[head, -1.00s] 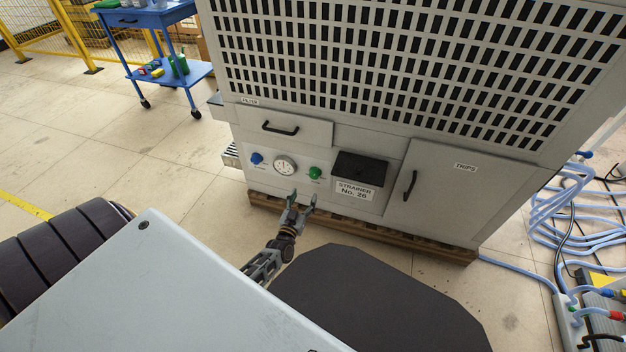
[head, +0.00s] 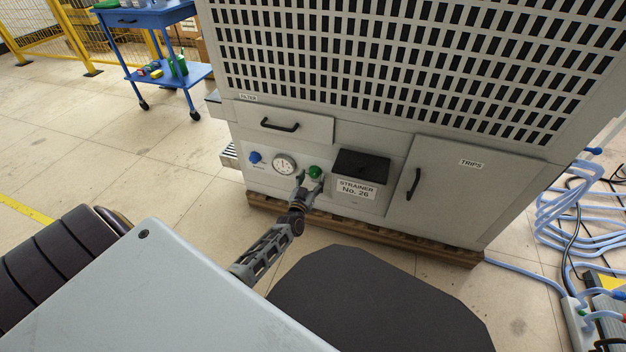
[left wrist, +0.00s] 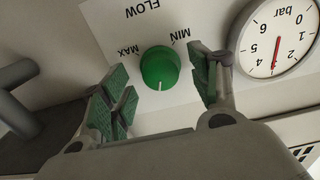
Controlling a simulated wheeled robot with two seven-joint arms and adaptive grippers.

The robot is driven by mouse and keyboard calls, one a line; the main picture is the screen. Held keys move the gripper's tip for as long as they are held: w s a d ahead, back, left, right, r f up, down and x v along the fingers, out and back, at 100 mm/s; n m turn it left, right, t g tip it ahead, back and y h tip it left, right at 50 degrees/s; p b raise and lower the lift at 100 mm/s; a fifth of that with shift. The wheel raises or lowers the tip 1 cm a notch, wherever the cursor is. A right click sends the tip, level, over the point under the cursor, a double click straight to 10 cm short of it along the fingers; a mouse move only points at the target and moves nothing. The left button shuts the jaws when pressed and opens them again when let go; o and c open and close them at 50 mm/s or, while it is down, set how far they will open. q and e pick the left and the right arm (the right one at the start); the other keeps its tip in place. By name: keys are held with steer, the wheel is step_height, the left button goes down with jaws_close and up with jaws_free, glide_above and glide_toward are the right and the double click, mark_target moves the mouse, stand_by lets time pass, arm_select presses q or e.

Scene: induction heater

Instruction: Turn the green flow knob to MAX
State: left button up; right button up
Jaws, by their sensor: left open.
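The green flow knob (head: 315,172) is on the lower front panel of the grey cabinet, between a round gauge and the strainer box. In the left wrist view the knob (left wrist: 160,66) appears below upside-down FLOW, MAX and MIN labels, MAX to its left and MIN to its right. Its white mark points toward the bottom of the picture. My left gripper (head: 311,184) is at the knob. In the left wrist view its green-padded fingers (left wrist: 163,84) are open, one on each side of the knob, with visible gaps. My right gripper is not seen.
The pressure gauge (head: 284,164) and a blue knob (head: 255,158) are left of the green knob. The black strainer box (head: 361,166) and the TRIPS door handle (head: 413,185) are to the right. A blue cart (head: 150,18) stands at the back left. Blue hoses (head: 560,215) lie at right.

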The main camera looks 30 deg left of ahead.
arm_select(q)
steer(key=shift+b+x, duration=0.3)
steer(key=shift+x, duration=0.5)
steer(key=shift+c, duration=0.4)
steer(key=c, duration=0.9)
steer(key=shift+c, duration=0.2)
steer(key=shift+m+p, duration=0.3)
